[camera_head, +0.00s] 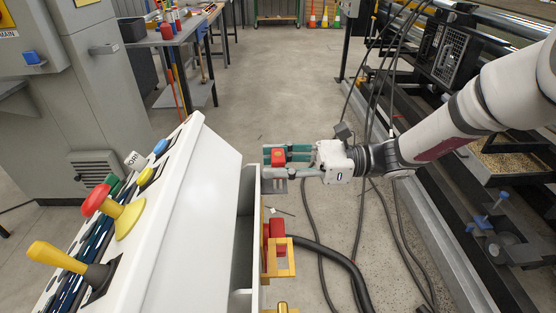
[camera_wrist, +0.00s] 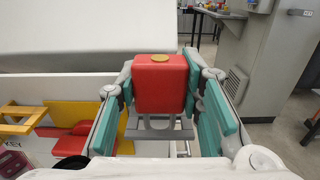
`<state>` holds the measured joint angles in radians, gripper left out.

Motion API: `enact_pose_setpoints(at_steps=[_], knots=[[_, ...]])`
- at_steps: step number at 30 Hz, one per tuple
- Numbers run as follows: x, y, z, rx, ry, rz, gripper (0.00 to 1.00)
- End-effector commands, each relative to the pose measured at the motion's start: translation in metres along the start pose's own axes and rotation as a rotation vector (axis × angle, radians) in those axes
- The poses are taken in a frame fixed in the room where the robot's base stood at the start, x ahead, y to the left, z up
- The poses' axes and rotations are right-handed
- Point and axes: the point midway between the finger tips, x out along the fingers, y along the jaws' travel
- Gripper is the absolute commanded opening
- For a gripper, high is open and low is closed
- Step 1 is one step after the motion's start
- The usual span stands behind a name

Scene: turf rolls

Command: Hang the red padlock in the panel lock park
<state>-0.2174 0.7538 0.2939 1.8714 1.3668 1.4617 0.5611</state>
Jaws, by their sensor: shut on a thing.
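My gripper (camera_head: 284,155) is shut on the red padlock (camera_head: 278,157), beside the right side of the white console. In the wrist view the padlock (camera_wrist: 160,85) is a red block with a brass disc on top, held between two teal finger pads. Its grey shackle (camera_wrist: 158,131) shows below the body. A yellow bracket (camera_head: 290,262) projects from the console's side, nearer the head camera; it also shows at the left of the wrist view (camera_wrist: 18,113). A red part (camera_head: 276,233) is beside it. I cannot tell which yellow part is the lock park.
The white console (camera_head: 200,180) carries a red mushroom button (camera_head: 97,200) and a yellow lever (camera_head: 57,257). Black cables (camera_head: 340,258) lie on the floor to the right. Dark machinery (camera_head: 450,50) lines the right side. The aisle floor ahead is clear.

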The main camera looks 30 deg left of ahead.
Motion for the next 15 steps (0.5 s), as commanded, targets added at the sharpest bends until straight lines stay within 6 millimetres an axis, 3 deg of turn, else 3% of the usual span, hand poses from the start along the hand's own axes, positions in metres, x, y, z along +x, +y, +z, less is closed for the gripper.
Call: enact_pose_setpoints(at_steps=[15], knots=[[0.000, 0.000, -0.012, 0.000, 0.000, 0.000, 0.03]])
